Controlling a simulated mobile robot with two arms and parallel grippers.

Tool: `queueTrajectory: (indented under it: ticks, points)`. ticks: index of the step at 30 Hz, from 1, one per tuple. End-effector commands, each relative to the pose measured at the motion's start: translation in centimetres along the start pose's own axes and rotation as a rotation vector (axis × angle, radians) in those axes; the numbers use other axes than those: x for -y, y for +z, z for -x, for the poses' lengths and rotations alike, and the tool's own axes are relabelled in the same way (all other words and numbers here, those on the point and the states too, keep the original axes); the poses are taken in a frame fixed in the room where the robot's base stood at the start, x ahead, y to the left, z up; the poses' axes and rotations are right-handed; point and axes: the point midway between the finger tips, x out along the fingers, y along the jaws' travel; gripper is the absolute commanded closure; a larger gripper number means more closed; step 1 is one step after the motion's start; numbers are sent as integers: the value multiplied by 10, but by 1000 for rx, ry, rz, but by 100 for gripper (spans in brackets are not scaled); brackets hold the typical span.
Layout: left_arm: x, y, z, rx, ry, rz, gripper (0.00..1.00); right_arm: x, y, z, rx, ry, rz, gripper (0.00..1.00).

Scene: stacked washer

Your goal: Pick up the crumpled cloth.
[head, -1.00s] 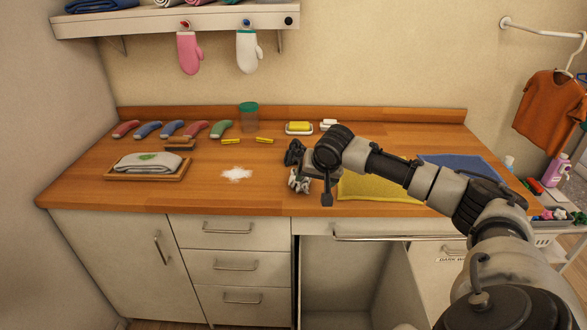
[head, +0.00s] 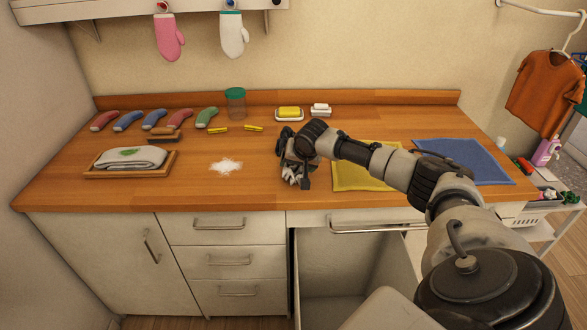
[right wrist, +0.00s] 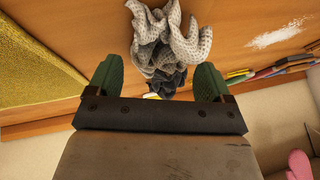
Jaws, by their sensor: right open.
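The crumpled cloth (head: 293,175) is a grey-white dotted bundle with darker folds, lying on the wooden counter near its front edge. My right gripper (head: 297,152) is over it and hides part of it in the head view. In the right wrist view the cloth (right wrist: 168,40) lies in front of the open right gripper (right wrist: 158,80). The two green fingertips stand apart, one to each side of the cloth's near, dark end. I cannot tell whether they touch it. My left gripper is not in view.
A yellow mat (head: 352,178) lies right of the cloth, and a blue mat (head: 475,160) farther right. White powder (head: 226,165) is spilled to the left. A folded towel (head: 130,157) sits on a wooden tray at left. A soap dish (head: 289,118) stands behind.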

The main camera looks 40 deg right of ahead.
Motion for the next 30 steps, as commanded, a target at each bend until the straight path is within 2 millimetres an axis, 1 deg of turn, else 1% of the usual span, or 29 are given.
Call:
queueTrajectory:
  ticks: [1, 2, 6, 13, 14, 19, 30]
  points:
    - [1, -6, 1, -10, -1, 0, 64, 1, 0, -7, 1, -1, -1, 19]
    - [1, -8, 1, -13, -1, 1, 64, 1, 0, -11, 1, 0, -2, 19]
    - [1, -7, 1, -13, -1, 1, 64, 0, 0, -20, 0, 0, 1, 19]
    - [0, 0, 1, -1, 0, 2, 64, 0, 0, -22, 0, 0, 1, 19]
    - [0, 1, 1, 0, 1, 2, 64, 0, 0, -22, 0, 0, 1, 22]
    - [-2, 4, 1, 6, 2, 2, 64, 0, 0, -22, 0, 0, 1, 48]
    - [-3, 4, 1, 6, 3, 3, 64, 0, 0, -20, 0, -1, 1, 49]
